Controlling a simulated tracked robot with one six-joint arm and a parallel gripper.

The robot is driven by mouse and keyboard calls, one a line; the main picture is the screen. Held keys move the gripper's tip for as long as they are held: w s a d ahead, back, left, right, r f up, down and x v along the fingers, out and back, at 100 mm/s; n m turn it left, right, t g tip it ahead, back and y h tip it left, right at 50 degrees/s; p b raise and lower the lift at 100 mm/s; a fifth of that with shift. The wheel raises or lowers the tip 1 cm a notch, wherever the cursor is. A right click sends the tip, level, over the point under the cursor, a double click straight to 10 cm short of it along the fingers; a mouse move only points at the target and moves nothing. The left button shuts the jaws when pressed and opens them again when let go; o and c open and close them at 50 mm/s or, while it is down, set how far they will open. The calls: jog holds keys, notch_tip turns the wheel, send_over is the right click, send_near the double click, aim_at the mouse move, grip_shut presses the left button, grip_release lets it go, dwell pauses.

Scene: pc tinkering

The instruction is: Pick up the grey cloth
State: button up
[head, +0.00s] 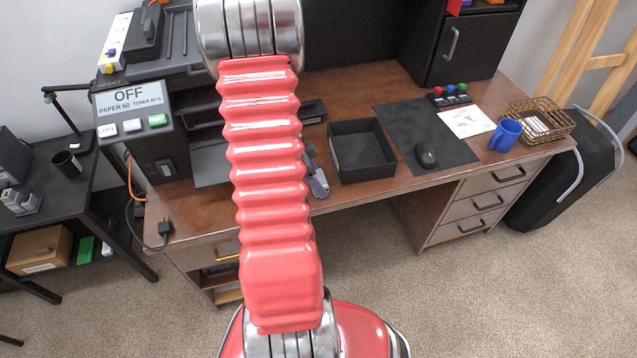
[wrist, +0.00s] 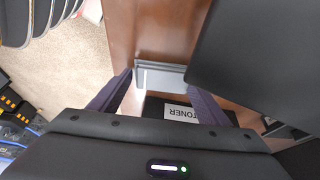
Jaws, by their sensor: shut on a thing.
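The grey cloth (wrist: 160,74) shows in the wrist view as a flat, folded grey piece between my fingertips. My gripper (wrist: 159,82) is shut on it, with one dark purple finger at each side. In the head view part of my gripper (head: 318,182) shows at the desk's front edge, left of the black tray. My red arm hides much of that area, and I cannot make out the cloth clearly there.
The black open tray (head: 361,150) stands close to the right of my gripper. A black box with a TONER label (wrist: 180,112) lies below in the wrist view. The printer (head: 150,130) is at left; a mouse (head: 426,154) and blue mug (head: 505,135) are at right.

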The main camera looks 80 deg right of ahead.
jog(key=c, duration=0.4)
notch_tip(320, 180, up, 10)
dwell(0.6)
dwell(0.5)
